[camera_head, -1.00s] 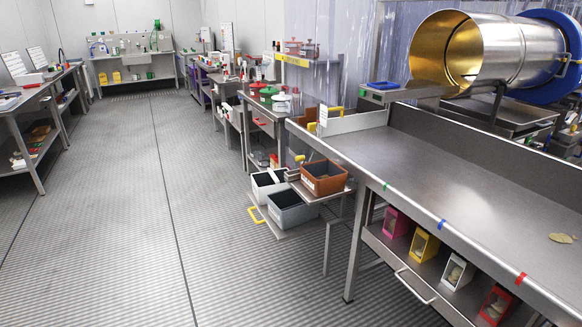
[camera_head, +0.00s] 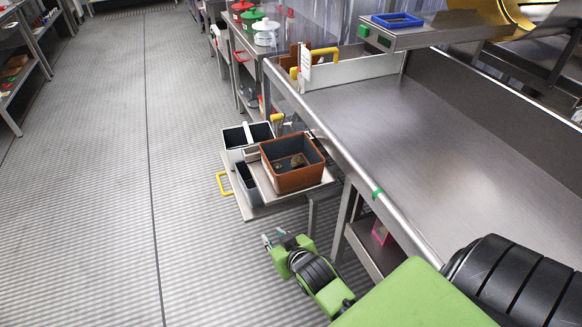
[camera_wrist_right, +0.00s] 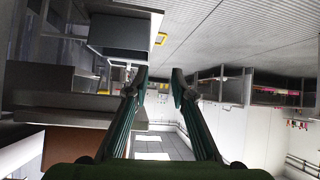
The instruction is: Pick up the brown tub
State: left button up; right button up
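The brown tub (camera_head: 296,181) stands upright on a small metal stand at the left end of the steel bench. It is open-topped, with a dark inside and a small brownish lump in it. My right gripper (camera_head: 268,239) is in front of the stand, below the tub in the picture and apart from it. In the wrist view its two fingers (camera_wrist_right: 159,80) are spread with nothing between them. A brown surface lies at lower left there; I cannot tell whether it is the tub. My left gripper is not in view.
White and grey bins (camera_head: 233,140) stand close beside and behind the tub on the stand (camera_head: 262,212), which has a yellow handle (camera_head: 223,183). The steel bench (camera_head: 400,140) is close on the right. The floor (camera_head: 100,200) to the left is clear.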

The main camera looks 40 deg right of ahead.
notch_tip(320, 180, up, 12)
jog(key=w+d+m+t+h, duration=0.1)
jog(key=d+t, duration=0.1)
jog(key=d, duration=0.1)
jog(key=t, duration=0.1)
send_near(267, 160)
jog(key=shift+m+h, duration=0.3)
jog(key=x, duration=0.4)
jog(key=shift+w+a+f, duration=0.1)
jog(key=shift+w+f, duration=0.15)
jog(key=shift+w, duration=0.1)
jog(key=shift+w+f, duration=0.2)
jog(key=shift+w, duration=0.45)
jog(key=x, duration=0.2)
jog(key=p+x, duration=0.1)
jog(key=x, duration=0.1)
jog(key=shift+w+d+f, duration=0.15)
jog(key=shift+w+d, duration=0.05)
jog(key=shift+d, duration=0.05)
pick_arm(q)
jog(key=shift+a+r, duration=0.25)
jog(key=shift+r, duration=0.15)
pick_arm(e)
jog(key=shift+c, duration=0.4)
grip_shut()
